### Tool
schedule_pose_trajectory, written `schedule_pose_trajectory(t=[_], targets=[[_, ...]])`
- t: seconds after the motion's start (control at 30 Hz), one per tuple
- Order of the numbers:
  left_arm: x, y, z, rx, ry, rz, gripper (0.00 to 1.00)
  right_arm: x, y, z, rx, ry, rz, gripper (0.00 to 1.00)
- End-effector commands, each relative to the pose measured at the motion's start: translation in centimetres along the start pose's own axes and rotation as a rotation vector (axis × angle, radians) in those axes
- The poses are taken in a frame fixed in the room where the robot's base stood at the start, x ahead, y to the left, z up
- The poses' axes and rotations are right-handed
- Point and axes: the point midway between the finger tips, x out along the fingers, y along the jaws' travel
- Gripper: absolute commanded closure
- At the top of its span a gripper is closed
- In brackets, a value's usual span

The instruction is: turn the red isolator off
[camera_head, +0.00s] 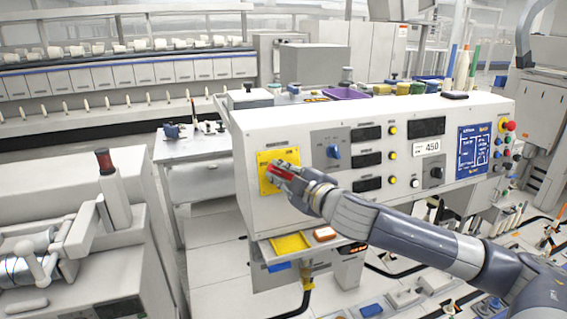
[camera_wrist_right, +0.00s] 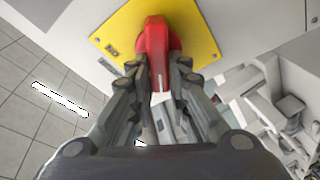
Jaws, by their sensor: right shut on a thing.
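The red isolator (camera_head: 279,173) is a red rotary handle on a yellow plate (camera_head: 264,186) at the left end of the white control panel. In the right wrist view the red handle (camera_wrist_right: 154,48) stands out from the yellow plate (camera_wrist_right: 118,27). My right gripper (camera_head: 285,174) reaches in from the right and is shut on the handle, with one finger on each side of it in the right wrist view (camera_wrist_right: 156,82). The fingers hide part of the handle in the head view. My left gripper is not in view.
The panel (camera_head: 300,140) also carries a blue knob (camera_head: 333,151), a black knob (camera_head: 436,172), yellow buttons and a red button (camera_head: 510,126). A yellow tray (camera_head: 291,244) sits below the isolator. A purple tray (camera_head: 345,94) and several items stand on top.

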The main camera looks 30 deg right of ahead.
Motion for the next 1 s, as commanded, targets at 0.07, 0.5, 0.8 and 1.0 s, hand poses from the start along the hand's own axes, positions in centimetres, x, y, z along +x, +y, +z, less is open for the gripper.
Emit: schedule_pose_trajectory(t=[0.07,0.5,0.8,1.0], targets=[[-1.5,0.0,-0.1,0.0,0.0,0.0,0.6,0.0,0.5,-0.2,-0.072,-0.005,-0.017,1.0],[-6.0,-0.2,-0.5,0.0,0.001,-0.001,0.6,0.0,0.1,-0.1,-0.412,-0.004,-0.099,1.0],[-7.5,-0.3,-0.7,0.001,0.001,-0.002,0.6,0.0,-0.2,0.2,-0.527,-0.005,-0.127,1.0],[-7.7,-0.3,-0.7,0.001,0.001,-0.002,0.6,0.0,-0.3,0.2,-0.553,-0.005,-0.133,1.0]])
